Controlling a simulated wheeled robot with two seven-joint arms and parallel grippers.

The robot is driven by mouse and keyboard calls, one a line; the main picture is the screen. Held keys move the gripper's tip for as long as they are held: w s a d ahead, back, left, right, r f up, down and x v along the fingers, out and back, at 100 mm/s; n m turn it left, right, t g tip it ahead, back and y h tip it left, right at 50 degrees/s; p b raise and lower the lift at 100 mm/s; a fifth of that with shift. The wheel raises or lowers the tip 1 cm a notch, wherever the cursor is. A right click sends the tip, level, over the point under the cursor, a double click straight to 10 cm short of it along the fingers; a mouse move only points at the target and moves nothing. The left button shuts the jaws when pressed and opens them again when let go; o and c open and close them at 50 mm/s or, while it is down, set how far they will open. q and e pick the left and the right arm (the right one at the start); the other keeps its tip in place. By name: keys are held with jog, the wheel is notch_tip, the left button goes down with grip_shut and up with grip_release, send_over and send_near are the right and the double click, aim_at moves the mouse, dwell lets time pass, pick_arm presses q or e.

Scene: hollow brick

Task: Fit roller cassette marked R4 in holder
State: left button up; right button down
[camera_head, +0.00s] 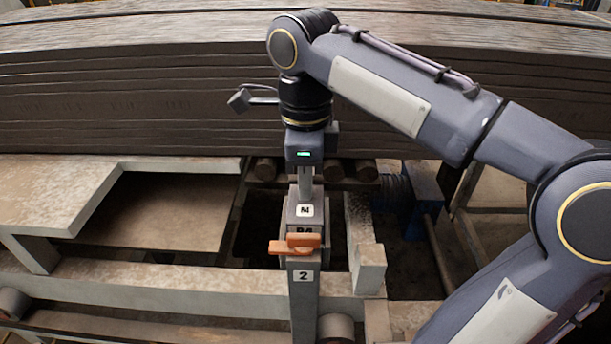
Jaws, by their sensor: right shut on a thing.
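My right gripper (305,187) points straight down at the middle of the view and is shut on the top of a grey block-like cassette (293,214). The cassette has a white label on top and a marking on its front face, partly hidden by an orange latch (296,245), so I cannot read it fully. The cassette is upright, just behind the latch. The latch lies across the top of a grey post marked 2 (304,300). How deep the cassette sits in the holder is hidden. My left gripper is not in view.
A ribbed grey-brown stack (130,100) fills the back. Several rollers (265,169) lie behind the cassette, with a dark gap (258,228) to its left. A pale block (369,268) and a blue machine part (424,198) stand to the right. A pale beam (180,290) runs across the front.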

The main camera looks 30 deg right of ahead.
jog(key=shift+f+b, duration=0.75)
jog(key=shift+f, duration=0.45)
jog(key=c, duration=1.3)
grip_release()
jog(key=shift+c, duration=0.2)
notch_tip(320, 180, up, 8)
jog(key=shift+f+p, duration=0.1)
jog(key=shift+p, duration=0.8)
